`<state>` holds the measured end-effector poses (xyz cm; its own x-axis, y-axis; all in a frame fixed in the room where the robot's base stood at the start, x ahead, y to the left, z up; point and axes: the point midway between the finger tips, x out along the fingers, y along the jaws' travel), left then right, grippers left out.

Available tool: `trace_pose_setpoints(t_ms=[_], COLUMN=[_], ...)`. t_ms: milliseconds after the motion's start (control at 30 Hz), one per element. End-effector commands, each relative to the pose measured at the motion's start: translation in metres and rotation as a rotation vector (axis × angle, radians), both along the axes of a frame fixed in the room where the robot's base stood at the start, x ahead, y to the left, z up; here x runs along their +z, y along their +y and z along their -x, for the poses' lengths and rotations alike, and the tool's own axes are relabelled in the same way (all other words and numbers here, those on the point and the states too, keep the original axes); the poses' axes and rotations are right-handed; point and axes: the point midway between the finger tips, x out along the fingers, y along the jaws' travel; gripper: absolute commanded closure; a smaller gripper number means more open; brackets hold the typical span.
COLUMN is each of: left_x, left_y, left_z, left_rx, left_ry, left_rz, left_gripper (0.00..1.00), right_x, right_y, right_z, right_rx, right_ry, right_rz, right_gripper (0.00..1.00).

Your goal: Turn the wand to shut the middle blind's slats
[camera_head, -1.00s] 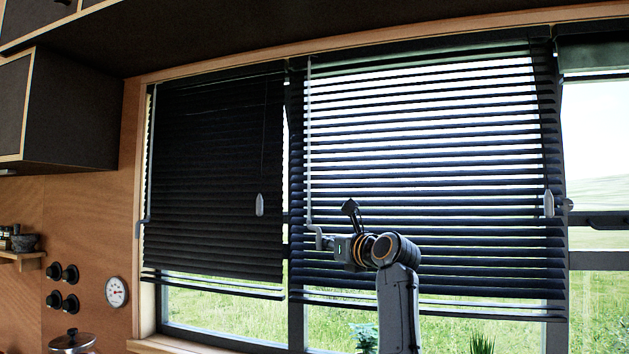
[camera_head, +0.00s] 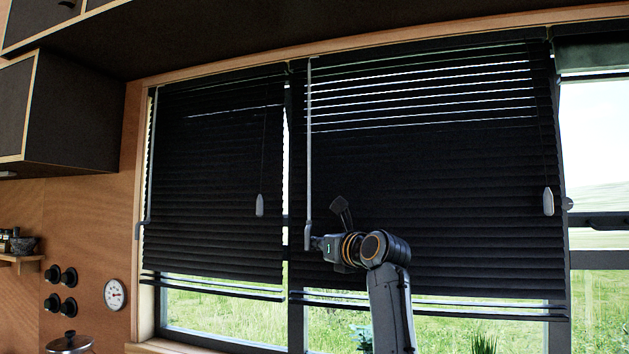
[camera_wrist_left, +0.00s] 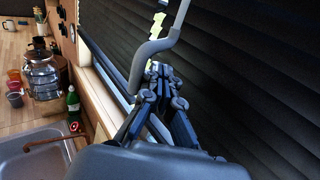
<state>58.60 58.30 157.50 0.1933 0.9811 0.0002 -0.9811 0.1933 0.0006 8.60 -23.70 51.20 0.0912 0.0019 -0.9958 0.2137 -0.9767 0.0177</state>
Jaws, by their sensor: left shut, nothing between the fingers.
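The middle blind (camera_head: 430,190) is black; its lower and middle slats look shut, while bright gaps show between several upper slats. Its grey wand (camera_head: 309,140) hangs at the blind's left edge and ends in a cranked handle. In the left wrist view the wand's bent lower part (camera_wrist_left: 154,46) comes down beside my fingertips. My left gripper (camera_head: 316,243) is at the wand's lower end, shut with nothing between its fingers. The fingers also show in the left wrist view (camera_wrist_left: 160,76), close to the wand; I cannot tell whether they touch it. My right gripper is out of view.
The left blind (camera_head: 205,190) is down with its slats shut, its own wand (camera_head: 149,160) at its left. A cord pull (camera_head: 548,202) hangs at the middle blind's right. A sink (camera_wrist_left: 35,155), green bottle (camera_wrist_left: 73,100) and glass jar (camera_wrist_left: 42,78) stand left in the wrist view.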

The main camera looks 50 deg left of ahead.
Motion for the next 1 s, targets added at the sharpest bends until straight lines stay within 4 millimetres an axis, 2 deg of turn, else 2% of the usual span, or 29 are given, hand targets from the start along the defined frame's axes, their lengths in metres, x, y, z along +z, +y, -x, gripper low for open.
trace_pose_setpoints(t_ms=[233, 500, 667, 1000], left_x=[0.001, 0.002, -0.001, -0.002], left_y=[0.000, -0.002, -0.004, -0.036], left_z=[0.001, -0.010, -0.013, -0.007], left_rx=[0.000, -0.001, -0.001, -0.003], left_ry=[0.000, 0.001, 0.001, -0.002], left_rz=[0.000, 0.001, 0.000, -0.001], left_gripper=[1.00, 1.00, 1.00, 1.00], right_x=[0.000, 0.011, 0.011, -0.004], right_y=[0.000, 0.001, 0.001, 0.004], right_z=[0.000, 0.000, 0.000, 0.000], right_rx=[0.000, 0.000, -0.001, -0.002], right_ry=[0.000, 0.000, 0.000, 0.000], right_rz=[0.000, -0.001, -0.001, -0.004], right_gripper=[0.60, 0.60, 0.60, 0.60])
